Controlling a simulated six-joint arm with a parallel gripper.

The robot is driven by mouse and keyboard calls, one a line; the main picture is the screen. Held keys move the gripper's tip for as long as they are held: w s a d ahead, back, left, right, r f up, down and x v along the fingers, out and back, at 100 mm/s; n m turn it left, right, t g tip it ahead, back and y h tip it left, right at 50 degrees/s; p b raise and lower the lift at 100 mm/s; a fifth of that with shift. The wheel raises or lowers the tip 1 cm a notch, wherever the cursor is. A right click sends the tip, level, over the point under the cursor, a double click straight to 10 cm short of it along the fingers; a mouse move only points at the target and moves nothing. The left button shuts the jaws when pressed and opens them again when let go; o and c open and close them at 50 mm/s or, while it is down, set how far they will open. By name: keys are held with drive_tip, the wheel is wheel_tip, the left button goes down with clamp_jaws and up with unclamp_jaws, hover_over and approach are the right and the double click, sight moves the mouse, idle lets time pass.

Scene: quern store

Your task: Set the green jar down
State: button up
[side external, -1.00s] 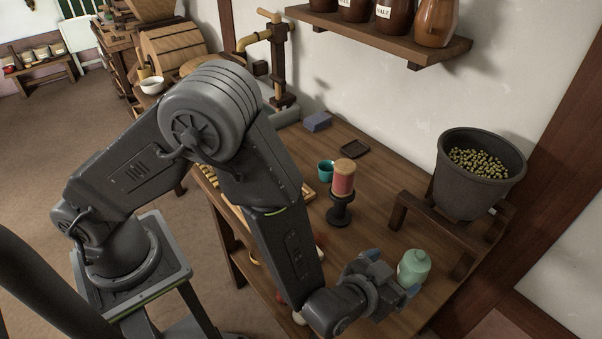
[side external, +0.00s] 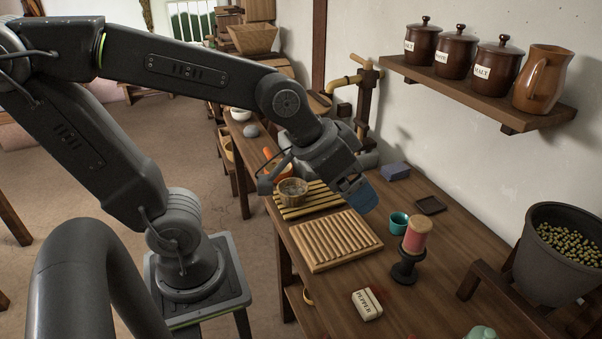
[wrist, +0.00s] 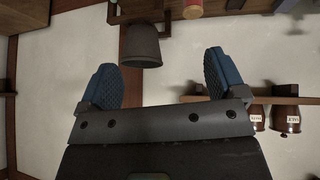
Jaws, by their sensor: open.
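The pale green jar (side external: 480,332) shows only as its top at the bottom edge of the side view, and the rest is cut off. My gripper (side external: 360,195) is raised over the bench, far up and left of the jar and apart from it. In the wrist view my gripper (wrist: 164,75) has its two blue fingers spread wide with nothing between them. I cannot make out the jar in the wrist view.
A red spool on a black stand (side external: 409,250), teal cup (side external: 399,223), ribbed board (side external: 335,240) and PEPPER box (side external: 367,304) stand on the bench (side external: 440,290). A grey pot (side external: 560,255) sits on a wooden stand at right. A shelf (side external: 480,95) holds jars and a jug.

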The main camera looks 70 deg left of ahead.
drive_tip(key=s+a+g+y, duration=0.1)
drive_tip(key=s+a+y, duration=0.1)
drive_tip(key=s+a, duration=0.3)
drive_tip(key=shift+s+n, duration=0.4)
drive_tip(key=shift+s, duration=0.3)
